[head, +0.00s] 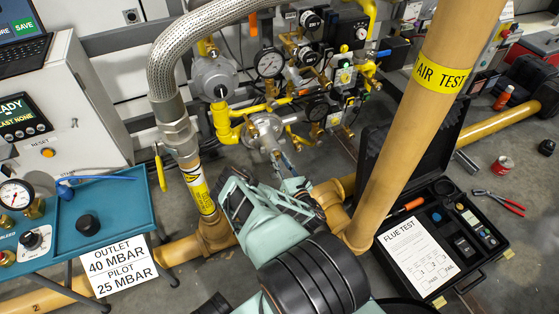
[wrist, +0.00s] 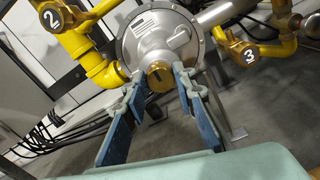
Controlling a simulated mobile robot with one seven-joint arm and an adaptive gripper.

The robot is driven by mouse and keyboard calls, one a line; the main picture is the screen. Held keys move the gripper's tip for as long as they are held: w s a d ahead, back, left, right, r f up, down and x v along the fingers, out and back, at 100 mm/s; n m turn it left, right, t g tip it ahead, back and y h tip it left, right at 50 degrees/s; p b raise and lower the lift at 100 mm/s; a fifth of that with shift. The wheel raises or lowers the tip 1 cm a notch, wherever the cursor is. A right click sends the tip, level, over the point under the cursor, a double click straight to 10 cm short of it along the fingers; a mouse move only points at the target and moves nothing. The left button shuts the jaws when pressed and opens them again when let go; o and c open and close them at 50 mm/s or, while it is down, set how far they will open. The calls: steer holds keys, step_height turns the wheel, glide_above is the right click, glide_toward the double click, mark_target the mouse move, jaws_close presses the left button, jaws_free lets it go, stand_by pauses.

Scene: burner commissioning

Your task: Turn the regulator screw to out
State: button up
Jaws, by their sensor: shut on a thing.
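The regulator (wrist: 152,38) is a round silver body with a brass screw (wrist: 158,79) on its near face. The screw carries a dark mark, seen in the wrist view. My gripper (wrist: 159,74) has one blue-padded finger on each side of the screw, with the tips closed on it. In the head view the regulator (head: 263,127) sits on yellow pipework. My gripper (head: 283,166) reaches it from below there, and my arm hides the screw. Whether the screw is in or out I cannot tell.
A second silver regulator (head: 213,77) and a pressure gauge (head: 269,63) stand close above. A thick tan pipe (head: 425,110) rises right of my arm. A blue bench (head: 120,208) is at left.

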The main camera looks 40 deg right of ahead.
steer(key=shift+w+r+n, duration=0.1)
steer(key=shift+w+n, duration=0.05)
steer(key=shift+n, duration=0.15)
steer(key=o, duration=1.2)
steer(key=shift+c, duration=0.2)
step_height(320, 180, up, 10)
